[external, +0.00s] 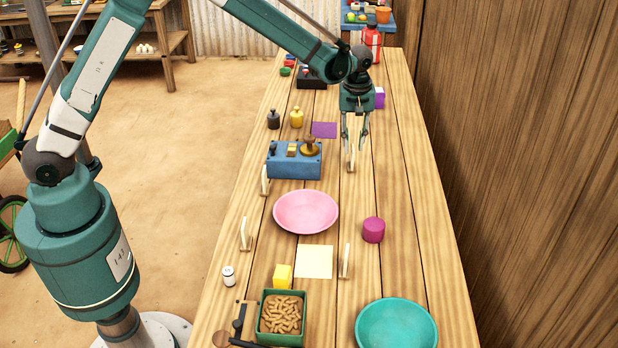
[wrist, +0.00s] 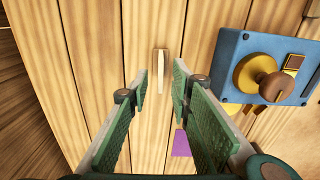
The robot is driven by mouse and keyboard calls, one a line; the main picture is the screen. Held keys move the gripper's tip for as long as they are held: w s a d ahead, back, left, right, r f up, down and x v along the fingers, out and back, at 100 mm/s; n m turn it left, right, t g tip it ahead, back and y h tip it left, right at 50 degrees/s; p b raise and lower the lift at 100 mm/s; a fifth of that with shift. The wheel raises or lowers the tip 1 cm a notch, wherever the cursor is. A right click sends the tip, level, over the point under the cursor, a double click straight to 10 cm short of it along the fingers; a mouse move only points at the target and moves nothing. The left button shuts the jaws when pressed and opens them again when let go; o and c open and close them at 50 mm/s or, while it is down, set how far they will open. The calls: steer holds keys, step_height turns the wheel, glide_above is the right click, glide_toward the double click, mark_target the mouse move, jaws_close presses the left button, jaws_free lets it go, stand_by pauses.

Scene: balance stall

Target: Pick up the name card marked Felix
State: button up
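Several small pale name cards stand upright on the wooden table: one card (external: 351,158) below my gripper, one card (external: 265,180) left of the blue box, one card (external: 245,233) left of the pink bowl and one card (external: 345,260) beside the pale yellow square. No name can be read on any of them, so I cannot tell which is Felix. My gripper (external: 355,142) points down, open and empty, over the far-right card. In the wrist view the gripper (wrist: 160,85) has its fingers apart, with that card (wrist: 160,62) seen edge-on just beyond the gap.
A blue box (external: 293,160) with knobs stands left of the card under my gripper. A purple square (external: 324,130) lies behind it. A pink bowl (external: 306,212), a magenta cylinder (external: 373,230) and a teal bowl (external: 396,328) are nearer. The table's right strip is mostly clear.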

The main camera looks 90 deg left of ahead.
mark_target(353, 148)
steer(key=shift+f, duration=2.4)
steer(key=shift+c, duration=0.6)
jaws_close()
